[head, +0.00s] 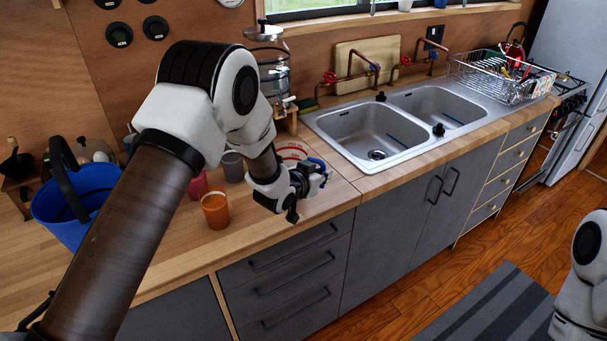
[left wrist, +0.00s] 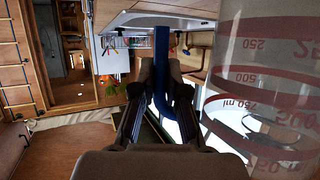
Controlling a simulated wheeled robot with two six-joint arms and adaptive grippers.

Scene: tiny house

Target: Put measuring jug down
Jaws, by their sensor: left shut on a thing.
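The measuring jug (head: 293,150) is clear with red markings and a blue handle. In the head view it is mostly hidden behind my left gripper (head: 316,178), over the wooden counter left of the sinks. In the left wrist view the jug (left wrist: 265,95) fills the right side, and its blue handle runs between the fingers of my left gripper (left wrist: 158,85). The gripper is shut on the handle. I cannot tell whether the jug's base touches the counter. My right gripper is out of view; only part of that arm shows at the right edge.
An orange cup (head: 215,211), a red cup (head: 198,186) and a grey cup (head: 232,166) stand left of the gripper. A blue bucket (head: 80,205) is farther left. A glass dispenser (head: 272,75) stands behind. The double sink (head: 370,135) lies right. Bare counter (head: 335,200) shows near the front edge.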

